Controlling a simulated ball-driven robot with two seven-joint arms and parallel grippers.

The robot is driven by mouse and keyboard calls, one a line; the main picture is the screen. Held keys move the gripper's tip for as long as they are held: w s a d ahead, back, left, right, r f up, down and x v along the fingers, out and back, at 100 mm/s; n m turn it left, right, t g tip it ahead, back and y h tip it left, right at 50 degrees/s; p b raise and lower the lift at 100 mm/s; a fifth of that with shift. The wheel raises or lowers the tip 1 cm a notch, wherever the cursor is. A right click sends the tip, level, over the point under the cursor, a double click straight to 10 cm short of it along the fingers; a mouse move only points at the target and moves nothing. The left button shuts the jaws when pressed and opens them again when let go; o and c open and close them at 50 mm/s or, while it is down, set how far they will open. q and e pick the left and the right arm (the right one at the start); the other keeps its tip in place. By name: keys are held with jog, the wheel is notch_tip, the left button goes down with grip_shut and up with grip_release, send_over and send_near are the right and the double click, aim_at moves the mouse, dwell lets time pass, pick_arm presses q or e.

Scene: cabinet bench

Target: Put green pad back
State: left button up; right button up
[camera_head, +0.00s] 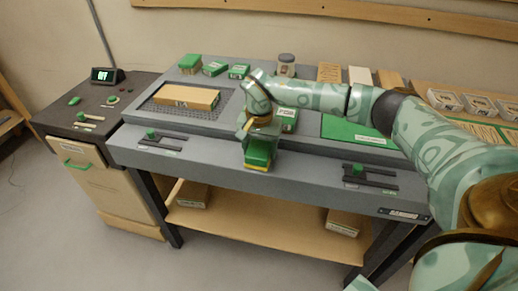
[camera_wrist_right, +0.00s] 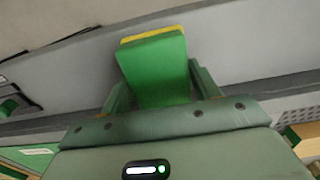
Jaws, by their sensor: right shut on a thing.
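The green pad (camera_head: 258,152), a green block with a yellow layer on one face, is held in my right gripper (camera_head: 256,130) at the front edge of the grey bench. In the right wrist view the green pad (camera_wrist_right: 152,70) sticks out between the two fingers of my right gripper (camera_wrist_right: 160,85), which is shut on it. Whether the pad touches the bench edge cannot be told. My left gripper is not in view.
A cardboard box (camera_head: 187,96) lies on a dark grid at the left of the bench (camera_head: 220,152). A green-and-white box (camera_head: 288,117) stands behind my gripper, with a green mat (camera_head: 345,130) to its right. Sliders with green knobs (camera_head: 151,134) (camera_head: 357,169) flank the front.

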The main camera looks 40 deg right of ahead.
jog(key=o, duration=1)
jog(key=shift+f, duration=0.1)
